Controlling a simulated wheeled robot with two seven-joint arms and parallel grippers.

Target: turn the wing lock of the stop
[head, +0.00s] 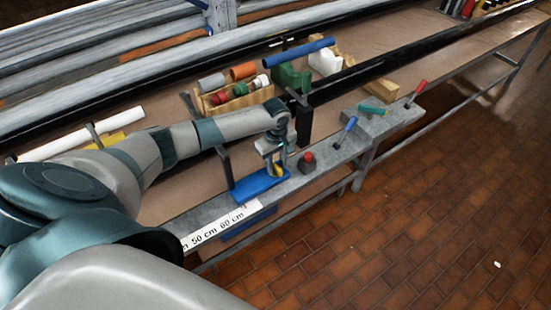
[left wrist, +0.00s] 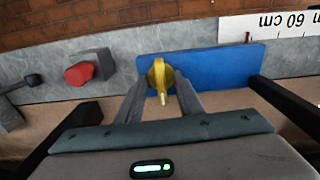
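The stop is a blue plate (head: 258,187) on the grey rail, and it also shows in the left wrist view (left wrist: 222,65). Its wing lock is a yellow knob (head: 278,171) with a raised wing; in the left wrist view the wing lock (left wrist: 160,78) points toward my gripper. My left gripper (head: 276,167) is down at the lock. In the left wrist view the fingers of my left gripper (left wrist: 162,88) stand open, one on each side of the lock. Contact with the wing cannot be told. My right gripper is not in view.
A red knob (head: 308,158) on a grey block is beside the stop. A blue-handled lever (head: 346,131) and a red-handled lever (head: 417,92) stand farther along the rail. A white scale strip (head: 222,226) lies nearer. Black posts (head: 225,167) rise close by. A wooden box (head: 235,97) holds parts.

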